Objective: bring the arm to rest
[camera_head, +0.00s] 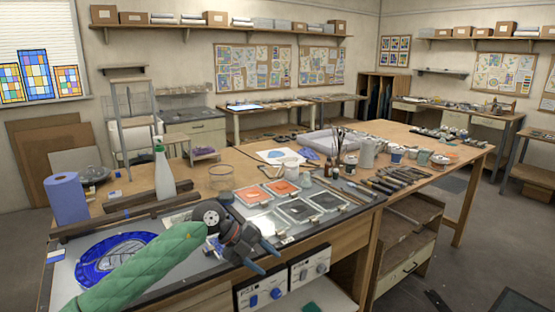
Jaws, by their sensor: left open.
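My left arm, in a green padded sleeve, comes in from the lower left over the front of the workbench (210,288). My left gripper (262,259) is open near the bench's front edge, above the control boxes. Its blue-tipped fingers are spread apart with nothing visible between them. My right gripper does not show in the head view.
A round blue glass piece (108,256) lies left of the arm, partly hidden by it. Trays of orange (252,195) and dark pieces (325,201) lie just behind the gripper. A spray bottle (164,175) and a blue roll (66,199) stand at the left. Floor shows at right.

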